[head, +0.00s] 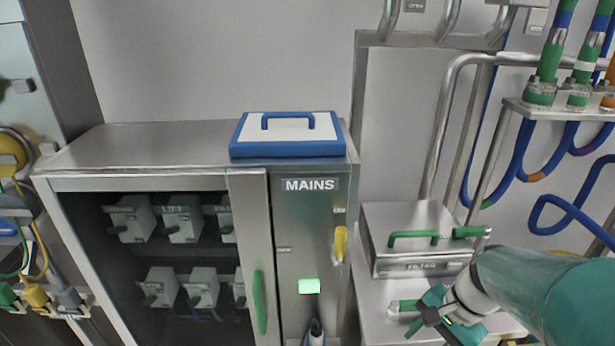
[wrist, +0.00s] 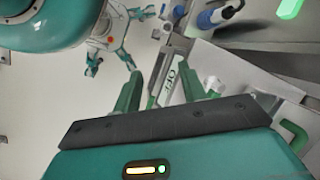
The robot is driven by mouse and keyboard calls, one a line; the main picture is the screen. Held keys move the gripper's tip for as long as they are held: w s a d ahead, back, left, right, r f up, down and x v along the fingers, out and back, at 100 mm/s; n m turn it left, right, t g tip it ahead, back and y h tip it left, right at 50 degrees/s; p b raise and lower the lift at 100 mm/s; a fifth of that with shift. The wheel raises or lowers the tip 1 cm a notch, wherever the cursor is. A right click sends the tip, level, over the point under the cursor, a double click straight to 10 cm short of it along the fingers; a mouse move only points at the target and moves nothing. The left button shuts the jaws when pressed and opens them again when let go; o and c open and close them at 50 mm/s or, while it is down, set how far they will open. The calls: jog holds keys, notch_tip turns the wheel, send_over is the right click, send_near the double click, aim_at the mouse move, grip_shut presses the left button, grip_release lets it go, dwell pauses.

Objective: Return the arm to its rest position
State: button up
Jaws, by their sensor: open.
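My gripper (wrist: 170,95) shows in the wrist view with its two green fingers apart and nothing between them. In the head view my teal and white arm comes in from the lower right, and my gripper (head: 430,312) is low, in front of the steel box marked FILTER (head: 420,262). I cannot tell from the head view whether it touches anything there. A blue-rimmed white bin lid or tray with a blue handle (head: 287,134) lies on top of the steel cabinet (head: 150,150), well away from my gripper.
The cabinet's MAINS panel (head: 311,215) has a lit green light (head: 309,286) and a yellow handle (head: 341,243). A green door handle (head: 260,302) is beside it. Pipes and blue hoses (head: 520,165) crowd the right side. The wall above the cabinet is clear.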

jog(key=s+a+r+n+t+h, duration=0.2)
jog(key=a+r+n, duration=0.1)
jog(key=r+n, duration=0.2)
jog(key=s+a+r+n+t+h, duration=0.1)
jog(key=s+a+r+n+t, duration=0.1)
jog(key=r+n, duration=0.3)
notch_tip(320, 180, up, 2)
jog(key=shift+a+r+n+t+h, duration=0.1)
jog(key=shift+a+n+t+h, duration=0.3)
jog(key=shift+a+t, duration=0.3)
